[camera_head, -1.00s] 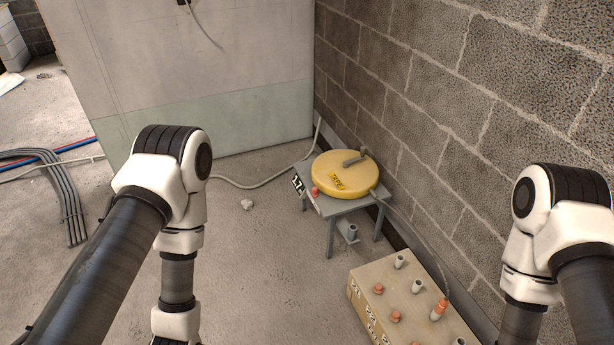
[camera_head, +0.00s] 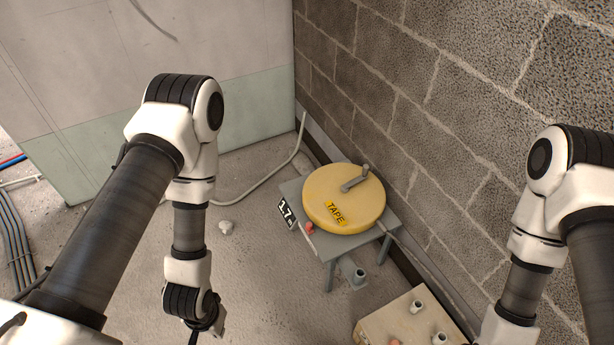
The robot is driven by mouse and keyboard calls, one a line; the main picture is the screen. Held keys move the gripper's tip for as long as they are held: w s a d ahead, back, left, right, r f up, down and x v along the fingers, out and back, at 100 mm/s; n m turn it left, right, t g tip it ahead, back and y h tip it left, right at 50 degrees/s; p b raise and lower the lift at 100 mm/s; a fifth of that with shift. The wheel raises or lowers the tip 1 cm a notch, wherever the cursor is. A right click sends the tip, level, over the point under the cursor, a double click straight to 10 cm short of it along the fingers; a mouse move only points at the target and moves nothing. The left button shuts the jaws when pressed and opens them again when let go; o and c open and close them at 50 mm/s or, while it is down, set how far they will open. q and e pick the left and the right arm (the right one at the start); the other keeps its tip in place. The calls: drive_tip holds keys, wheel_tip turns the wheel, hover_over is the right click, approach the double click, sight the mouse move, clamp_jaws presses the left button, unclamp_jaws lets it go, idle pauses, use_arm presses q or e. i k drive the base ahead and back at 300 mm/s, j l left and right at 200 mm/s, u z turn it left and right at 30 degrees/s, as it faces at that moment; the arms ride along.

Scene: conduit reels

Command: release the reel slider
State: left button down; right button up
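A round yellow reel (camera_head: 350,212) marked TAPE lies flat on a small grey table (camera_head: 292,190) beside the block wall. A grey crank handle (camera_head: 356,180) sits on its top. A small red part (camera_head: 309,227), which may be the slider, is at the table's front-left edge, by a black label reading 1.7 (camera_head: 286,213).
A beige box (camera_head: 392,318) with grey stubs stands on the floor in front of the table. The block wall (camera_head: 470,130) closes off the right side. A pale hose (camera_head: 285,165) runs along the floor behind. Dark conduits (camera_head: 18,235) lie at the far left.

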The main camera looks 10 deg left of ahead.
sight(308, 228)
drive_tip(key=i+j+z, duration=0.2)
drive_tip(key=i+j, duration=0.55)
drive_tip(key=i, duration=0.2)
